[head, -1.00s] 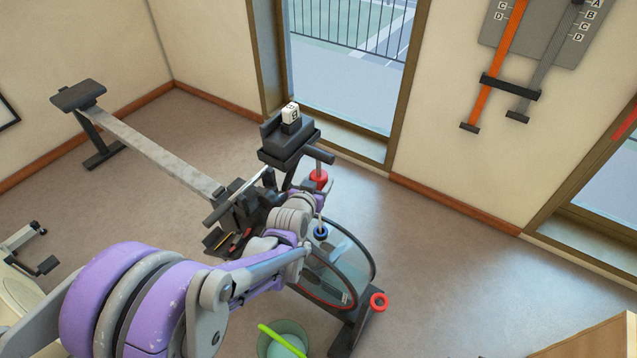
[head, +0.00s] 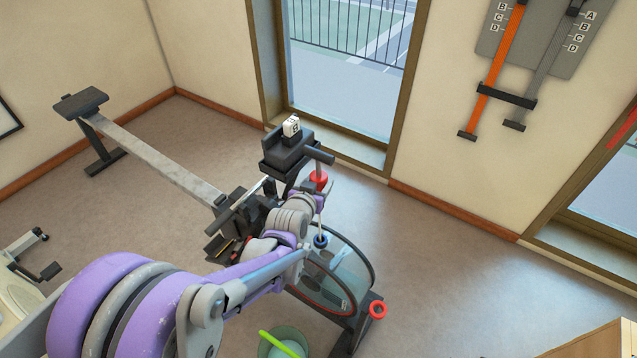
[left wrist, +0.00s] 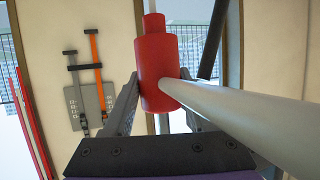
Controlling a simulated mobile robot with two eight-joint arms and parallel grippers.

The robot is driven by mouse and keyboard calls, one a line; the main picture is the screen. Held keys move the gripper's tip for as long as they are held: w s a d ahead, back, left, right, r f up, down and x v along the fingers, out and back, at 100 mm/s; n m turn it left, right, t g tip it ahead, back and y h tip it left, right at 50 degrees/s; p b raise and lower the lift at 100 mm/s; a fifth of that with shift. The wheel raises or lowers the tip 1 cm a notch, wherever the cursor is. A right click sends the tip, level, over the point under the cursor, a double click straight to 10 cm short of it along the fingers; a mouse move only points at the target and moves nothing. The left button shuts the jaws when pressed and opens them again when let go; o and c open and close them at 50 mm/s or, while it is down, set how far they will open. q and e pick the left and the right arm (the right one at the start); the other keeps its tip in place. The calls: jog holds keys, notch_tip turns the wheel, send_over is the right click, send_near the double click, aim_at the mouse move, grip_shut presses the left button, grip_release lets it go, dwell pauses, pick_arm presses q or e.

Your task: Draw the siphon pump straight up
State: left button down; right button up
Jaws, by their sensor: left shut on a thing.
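The siphon pump (head: 319,181) shows a red body above a thin pale rod that runs down to a blue collar (head: 321,240) at the clear tank of the rowing machine. In the left wrist view the red body (left wrist: 160,75) stands upright between the dark fingers of my left gripper (left wrist: 160,110). The gripper is shut on it. A thick grey tube crosses the front of that view at right. In the head view my left arm hides part of the machine, and the fingertips are hard to make out. My right gripper is not in view.
The rowing machine's monitor (head: 288,150) stands close behind the pump, and its rail (head: 150,160) runs back left. The floor at right is open.

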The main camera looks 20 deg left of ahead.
aim_at(318, 168)
pick_arm(q)
jog(key=shift+r+p, duration=1.9)
jog(key=shift+r, duration=1.15)
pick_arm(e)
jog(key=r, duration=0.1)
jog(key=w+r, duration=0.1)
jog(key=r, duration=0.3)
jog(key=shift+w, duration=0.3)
pick_arm(q)
jog(key=shift+s+f, duration=0.1)
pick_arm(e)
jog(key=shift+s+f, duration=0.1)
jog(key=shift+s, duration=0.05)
